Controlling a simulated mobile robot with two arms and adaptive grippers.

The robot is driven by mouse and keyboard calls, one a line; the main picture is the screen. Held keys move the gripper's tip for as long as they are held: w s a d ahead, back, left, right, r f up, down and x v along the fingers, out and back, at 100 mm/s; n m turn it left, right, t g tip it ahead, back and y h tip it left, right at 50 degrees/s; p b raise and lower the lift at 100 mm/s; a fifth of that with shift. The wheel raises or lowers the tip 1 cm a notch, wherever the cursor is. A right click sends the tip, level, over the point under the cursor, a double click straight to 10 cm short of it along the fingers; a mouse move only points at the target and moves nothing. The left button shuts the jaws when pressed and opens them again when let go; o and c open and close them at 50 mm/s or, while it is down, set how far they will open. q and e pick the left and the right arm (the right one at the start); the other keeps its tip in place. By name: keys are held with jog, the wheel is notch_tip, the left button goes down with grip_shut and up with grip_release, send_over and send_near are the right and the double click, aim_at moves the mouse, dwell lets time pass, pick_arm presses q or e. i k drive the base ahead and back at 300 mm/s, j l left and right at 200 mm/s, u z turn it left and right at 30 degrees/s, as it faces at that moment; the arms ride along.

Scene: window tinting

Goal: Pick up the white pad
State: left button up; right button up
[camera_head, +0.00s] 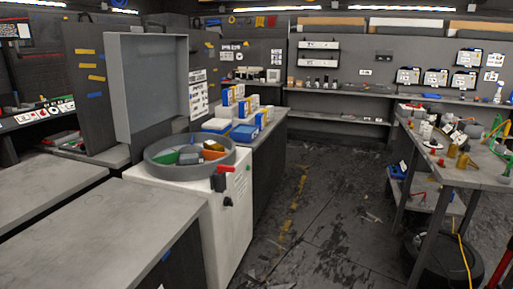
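I cannot make out a white pad for certain in the head view. Small white pieces lie among the clutter on the right workbench (466,172), too small to identify. White, blue and yellow boxes (233,103) stand on the counter behind the white cabinet. Neither of my grippers is in view.
A round grey tray (160,177) with coloured sections sits on a white cabinet (233,212) left of centre. Bare grey tables (110,238) fill the lower left. The dark floor aisle (320,215) between cabinet and workbench is mostly clear. A black round bin (412,262) stands lower right.

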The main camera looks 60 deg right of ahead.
aim_at(191, 158)
jog(key=z, duration=1.5)
jog(key=i+j, duration=0.7)
jog(key=i, duration=0.2)
jog(key=i+l, duration=0.1)
jog(key=i, duration=0.25)
jog(key=i+l, duration=0.15)
jog(key=i, duration=0.2)
